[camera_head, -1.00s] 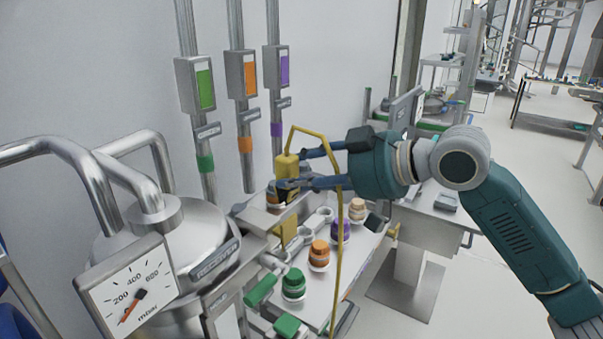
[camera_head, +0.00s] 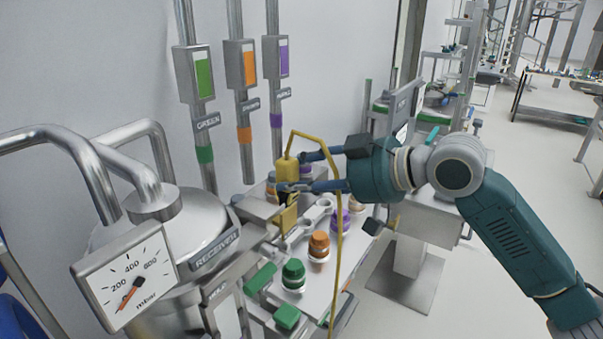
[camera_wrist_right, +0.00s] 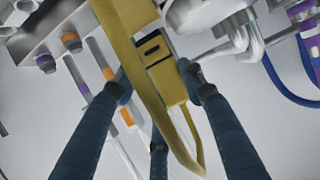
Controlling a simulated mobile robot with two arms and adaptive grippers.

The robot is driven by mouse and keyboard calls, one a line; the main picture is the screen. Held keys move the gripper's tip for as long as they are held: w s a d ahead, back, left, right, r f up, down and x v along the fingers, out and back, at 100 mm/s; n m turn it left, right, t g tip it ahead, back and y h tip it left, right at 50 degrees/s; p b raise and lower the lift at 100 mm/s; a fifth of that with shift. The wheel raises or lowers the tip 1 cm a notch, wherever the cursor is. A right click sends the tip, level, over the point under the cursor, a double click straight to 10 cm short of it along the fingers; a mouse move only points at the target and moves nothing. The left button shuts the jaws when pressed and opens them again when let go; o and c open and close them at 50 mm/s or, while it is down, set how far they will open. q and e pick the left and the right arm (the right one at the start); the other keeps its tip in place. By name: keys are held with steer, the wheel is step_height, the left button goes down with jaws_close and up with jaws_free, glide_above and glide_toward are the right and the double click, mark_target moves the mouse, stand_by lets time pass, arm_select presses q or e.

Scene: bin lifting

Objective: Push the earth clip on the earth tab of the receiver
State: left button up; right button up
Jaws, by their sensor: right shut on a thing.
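The yellow earth clip (camera_head: 287,168) is held between the fingers of my right gripper (camera_head: 305,171), which comes in from the right. Its yellow cable (camera_head: 338,250) loops over the top and hangs down in front of the gripper. An upright yellow plate (camera_head: 286,220), which looks like the earth tab, stands just below the clip. I cannot tell whether they touch. The receiver (camera_head: 215,255) is the steel vessel at the left. In the right wrist view, the clip (camera_wrist_right: 172,83) with its dark slot sits between the fingers, partly behind a yellow strip. My left gripper is not in view.
A bench with green (camera_head: 293,275), orange (camera_head: 319,247) and purple (camera_head: 341,218) capped jars lies below my right gripper. A pressure gauge (camera_head: 127,280) is at the lower left. Pipes with coloured labels run down the wall behind. Open floor lies at the right.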

mark_target(297, 200)
steer(key=shift+f, duration=0.15)
step_height(297, 200, down, 2)
steer(key=shift+b, duration=0.45)
steer(key=shift+f, duration=0.15)
stand_by(0.5)
steer(key=shift+f, duration=0.35)
steer(key=shift+s+f, duration=0.1)
steer(key=shift+f, duration=0.65)
stand_by(0.9)
steer(key=o, duration=1.5)
